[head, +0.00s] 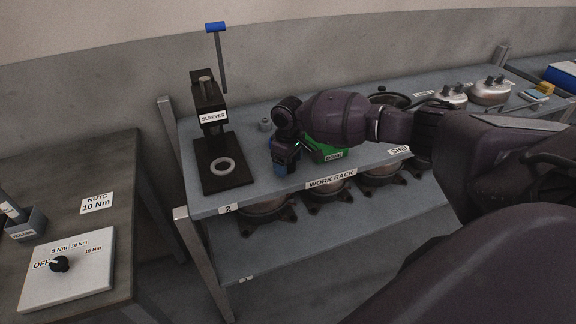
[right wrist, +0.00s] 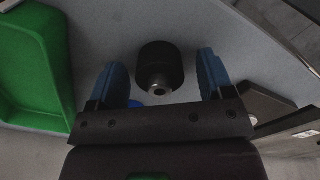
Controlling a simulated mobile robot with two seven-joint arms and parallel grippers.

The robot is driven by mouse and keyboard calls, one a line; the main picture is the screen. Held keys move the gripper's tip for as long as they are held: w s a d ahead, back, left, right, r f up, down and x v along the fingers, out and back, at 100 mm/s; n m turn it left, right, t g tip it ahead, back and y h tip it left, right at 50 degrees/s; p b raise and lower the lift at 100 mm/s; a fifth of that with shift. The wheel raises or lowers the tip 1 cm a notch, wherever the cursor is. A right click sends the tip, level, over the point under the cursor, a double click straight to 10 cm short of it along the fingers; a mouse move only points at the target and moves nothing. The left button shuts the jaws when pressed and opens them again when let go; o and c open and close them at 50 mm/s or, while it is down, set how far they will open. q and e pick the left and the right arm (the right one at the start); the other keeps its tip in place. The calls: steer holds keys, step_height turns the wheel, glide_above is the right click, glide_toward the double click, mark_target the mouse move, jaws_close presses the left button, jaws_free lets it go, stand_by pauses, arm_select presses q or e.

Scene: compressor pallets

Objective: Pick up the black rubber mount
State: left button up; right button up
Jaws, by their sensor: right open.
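The black rubber mount (right wrist: 160,62) is a short dark cylinder with a metal stud with a hole at its middle. It stands on the grey rack shelf in the right wrist view, between the two blue fingers of my right gripper (right wrist: 162,68). The fingers are open, with gaps on both sides of the mount. In the head view my right gripper (head: 284,160) is low over the upper shelf, and I cannot make out the mount there. My left gripper is not in view.
A green bin (head: 330,153) is close beside my right gripper. The black sleeves press (head: 222,178) with a pale ring on its base stands to the left. A small grey cylinder (head: 265,124) is behind. Round compressors (head: 268,213) sit on the lower shelf.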

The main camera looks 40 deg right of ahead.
steer(key=shift+c, duration=0.3)
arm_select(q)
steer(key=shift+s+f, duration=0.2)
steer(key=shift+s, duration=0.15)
arm_select(e)
steer(key=c, duration=1)
steer(key=shift+o, duration=0.2)
